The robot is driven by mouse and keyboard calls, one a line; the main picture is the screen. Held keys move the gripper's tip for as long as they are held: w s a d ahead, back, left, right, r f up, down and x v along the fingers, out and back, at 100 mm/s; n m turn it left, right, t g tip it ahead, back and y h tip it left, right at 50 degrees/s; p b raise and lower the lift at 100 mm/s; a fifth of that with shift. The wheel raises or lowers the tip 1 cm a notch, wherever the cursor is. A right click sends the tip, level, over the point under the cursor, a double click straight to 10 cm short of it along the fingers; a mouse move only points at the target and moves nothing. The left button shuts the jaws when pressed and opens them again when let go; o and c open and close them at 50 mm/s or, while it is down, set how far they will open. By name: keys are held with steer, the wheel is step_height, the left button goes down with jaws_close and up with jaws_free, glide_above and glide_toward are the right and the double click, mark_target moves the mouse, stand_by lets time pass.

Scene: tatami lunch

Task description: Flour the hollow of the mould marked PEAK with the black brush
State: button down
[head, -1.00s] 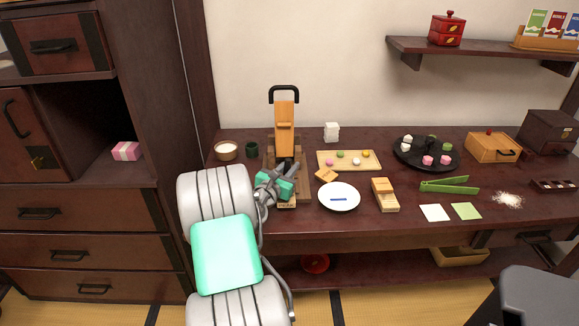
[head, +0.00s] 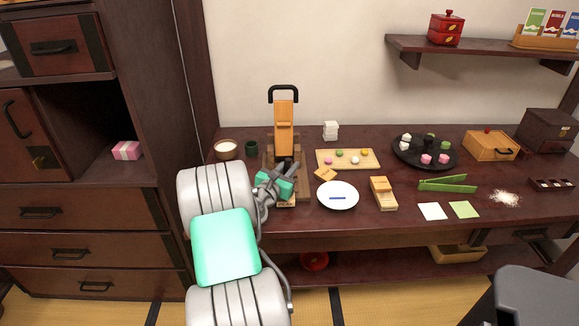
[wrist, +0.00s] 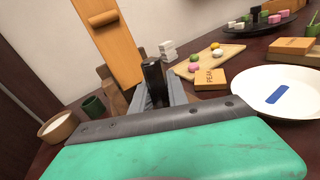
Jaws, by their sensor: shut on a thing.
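My gripper (head: 286,172) is in front of the wooden press at the left of the table. It is shut on a black upright cylinder, which looks like the black brush (wrist: 153,80) and stands between the fingers in the wrist view. Its lower end is hidden behind my gripper.
The press (head: 284,130) stands close behind my gripper. A bowl of white powder (head: 226,149) and a green cup (head: 252,146) are to its left. A white plate (head: 351,203), another wooden block (head: 384,194) and a sweets board (head: 360,165) are to its right.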

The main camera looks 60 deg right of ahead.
step_height(320, 180, up, 8)
steer(key=p, duration=0.7)
